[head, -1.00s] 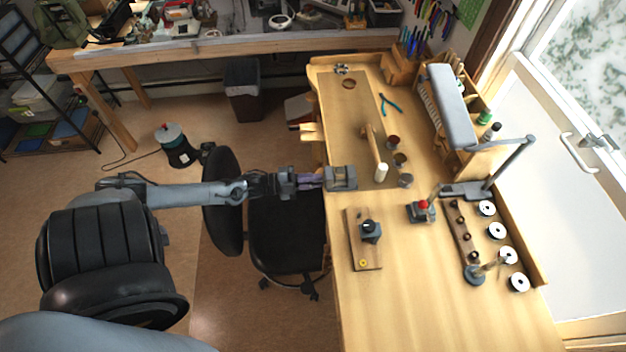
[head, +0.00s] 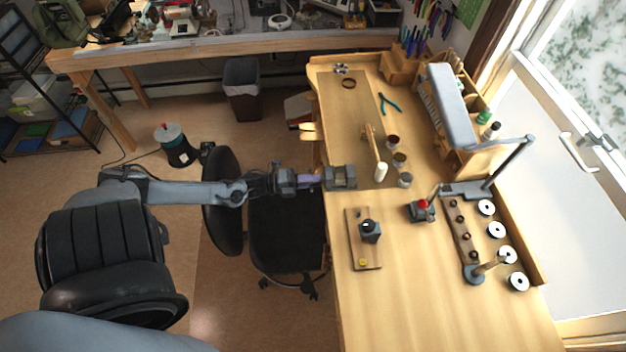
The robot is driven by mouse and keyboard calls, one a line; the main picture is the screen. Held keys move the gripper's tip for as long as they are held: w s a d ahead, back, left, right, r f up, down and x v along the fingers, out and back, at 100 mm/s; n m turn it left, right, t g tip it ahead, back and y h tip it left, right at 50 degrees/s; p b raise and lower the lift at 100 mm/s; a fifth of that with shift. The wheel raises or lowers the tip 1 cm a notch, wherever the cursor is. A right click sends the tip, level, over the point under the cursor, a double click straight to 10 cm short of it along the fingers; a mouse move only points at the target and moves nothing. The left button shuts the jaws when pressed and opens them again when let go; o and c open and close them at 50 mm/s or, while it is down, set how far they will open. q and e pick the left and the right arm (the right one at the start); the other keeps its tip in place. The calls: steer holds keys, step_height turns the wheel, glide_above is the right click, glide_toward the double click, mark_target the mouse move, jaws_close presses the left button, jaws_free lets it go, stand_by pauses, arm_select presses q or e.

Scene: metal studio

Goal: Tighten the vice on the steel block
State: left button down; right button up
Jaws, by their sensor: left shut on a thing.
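The vice (head: 341,177) is a grey metal body at the left edge of the wooden workbench. My left gripper (head: 312,180) is level with it, just off the bench edge on the vice's left side. It is shut on the vice's handle side, where a purplish part shows between the fingers and the vice; the fingers hide most of the handle. The steel block cannot be told apart from the grey jaws at this size. My right gripper is not in view.
A mallet (head: 378,160) and several small tins (head: 399,160) stand right of the vice. A wooden board with a dark fitting (head: 369,232) lies in front. A black office chair (head: 285,235) stands below my left arm.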

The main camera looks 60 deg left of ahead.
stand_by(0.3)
arm_select(q)
steer(key=c, duration=1.1)
jaws_free()
steer(key=shift+c, duration=0.2)
steer(key=v, duration=0.7)
steer(key=shift+s+a+b, duration=0.2)
steer(key=shift+s+b, duration=0.1)
steer(key=shift+b, duration=0.05)
